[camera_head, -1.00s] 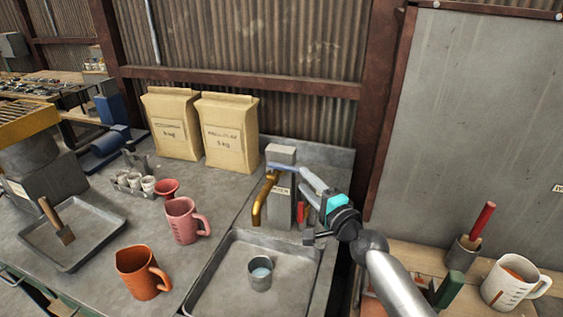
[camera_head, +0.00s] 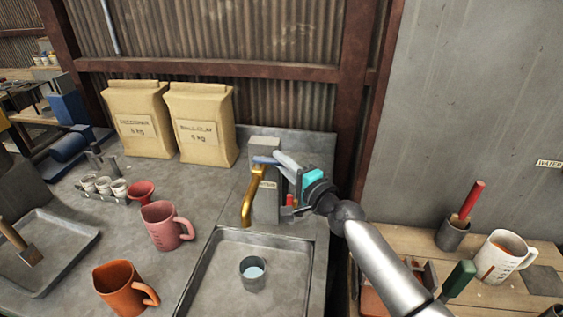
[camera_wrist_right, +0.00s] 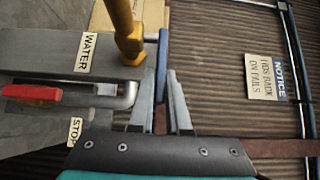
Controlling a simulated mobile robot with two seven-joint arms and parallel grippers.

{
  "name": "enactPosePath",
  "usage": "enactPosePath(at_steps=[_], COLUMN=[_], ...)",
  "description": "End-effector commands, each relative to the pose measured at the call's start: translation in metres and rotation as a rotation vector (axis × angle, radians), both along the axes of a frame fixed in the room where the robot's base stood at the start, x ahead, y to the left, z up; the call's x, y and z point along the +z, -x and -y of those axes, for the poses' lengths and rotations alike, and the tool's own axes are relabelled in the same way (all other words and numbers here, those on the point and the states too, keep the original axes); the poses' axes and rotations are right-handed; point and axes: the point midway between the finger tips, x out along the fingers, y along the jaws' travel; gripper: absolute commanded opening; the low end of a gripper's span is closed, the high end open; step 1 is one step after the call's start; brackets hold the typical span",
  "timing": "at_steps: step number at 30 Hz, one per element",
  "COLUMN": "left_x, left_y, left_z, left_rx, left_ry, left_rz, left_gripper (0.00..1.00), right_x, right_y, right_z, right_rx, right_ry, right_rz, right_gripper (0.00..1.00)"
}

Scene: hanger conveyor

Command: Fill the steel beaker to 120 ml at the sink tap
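The steel beaker (camera_head: 253,275) stands upright in the sink (camera_head: 213,262) with pale water in it. Its level marks are too small to read. The brass tap spout (camera_head: 250,200) comes off a grey post above and behind the beaker, and no stream shows below it. My right gripper (camera_head: 278,163) is at the top of the post beside the blue lever (camera_head: 265,160). In the right wrist view the blue lever (camera_wrist_right: 161,60) lies between the slightly parted fingertips (camera_wrist_right: 160,75); firm contact cannot be told. My left gripper is out of view.
A red handle (camera_wrist_right: 35,94) sits by a STOP label, near a WATER label. Pink (camera_head: 165,225) and orange (camera_head: 122,287) jugs stand left of the sink. Two paper bags (camera_head: 200,125) stand behind. A white jug (camera_head: 500,257) is on the right bench.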

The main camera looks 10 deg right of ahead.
Motion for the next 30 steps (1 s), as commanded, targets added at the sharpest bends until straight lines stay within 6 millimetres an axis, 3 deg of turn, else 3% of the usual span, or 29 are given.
enactPosePath(at_steps=[3,30], left_x=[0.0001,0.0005], left_y=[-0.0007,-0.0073], left_z=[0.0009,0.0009], left_rx=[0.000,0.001], left_ry=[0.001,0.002], left_rz=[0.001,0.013], left_gripper=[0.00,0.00], right_x=[-0.0001,0.0001], right_y=[0.0000,0.0000], right_z=[-0.0001,-0.0004], right_rx=[0.000,0.000], right_ry=[0.000,-0.001], right_rz=[0.000,0.000], right_gripper=[0.00,0.00])
